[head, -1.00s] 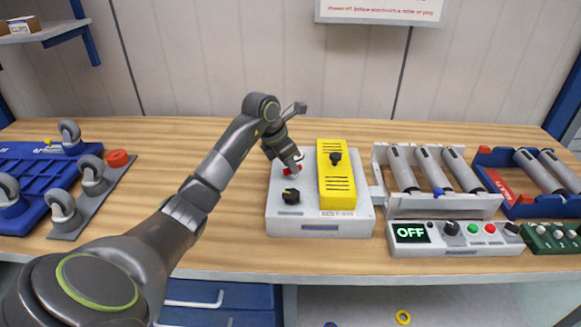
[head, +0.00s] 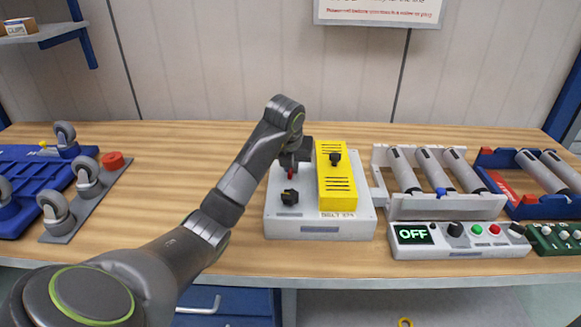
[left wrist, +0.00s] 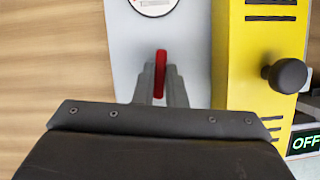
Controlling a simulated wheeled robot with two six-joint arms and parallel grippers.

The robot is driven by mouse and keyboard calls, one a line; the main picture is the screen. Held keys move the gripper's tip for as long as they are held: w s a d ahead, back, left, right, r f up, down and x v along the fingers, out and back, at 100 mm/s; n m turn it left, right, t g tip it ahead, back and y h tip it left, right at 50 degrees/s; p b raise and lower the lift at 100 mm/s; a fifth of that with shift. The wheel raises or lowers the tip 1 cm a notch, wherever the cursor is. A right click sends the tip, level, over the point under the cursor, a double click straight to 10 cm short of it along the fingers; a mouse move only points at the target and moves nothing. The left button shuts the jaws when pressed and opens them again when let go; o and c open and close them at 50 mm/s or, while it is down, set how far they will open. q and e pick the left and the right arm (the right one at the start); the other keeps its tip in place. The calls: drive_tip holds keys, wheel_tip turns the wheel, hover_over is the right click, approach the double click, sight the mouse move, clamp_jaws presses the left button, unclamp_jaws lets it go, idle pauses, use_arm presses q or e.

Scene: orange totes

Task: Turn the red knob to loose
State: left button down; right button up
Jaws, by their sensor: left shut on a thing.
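The red knob (left wrist: 160,75) sits on the light grey panel of a box (head: 332,228). In the left wrist view its red bar points lengthwise, away from my gripper, with a white round label just beyond it. My left gripper (left wrist: 160,88) is shut on the knob, one finger on each side. In the head view my left gripper (head: 290,165) stands over the knob from above, and only a bit of red (head: 290,174) shows under it. My right gripper is not in view.
A black knob (head: 290,197) is just in front of the red one. A raised yellow slotted cover (head: 336,190) with a black knob stands close on the right. Rollers (head: 430,170) and a panel reading OFF (head: 412,234) are further right. Casters (head: 87,175) stand at left.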

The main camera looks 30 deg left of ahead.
use_arm(q)
drive_tip(key=shift+w+r+n, duration=0.1)
drive_tip(key=shift+n, duration=0.6)
drive_tip(key=shift+n+y, duration=0.3)
drive_tip(key=c, duration=1.5)
unclamp_jaws()
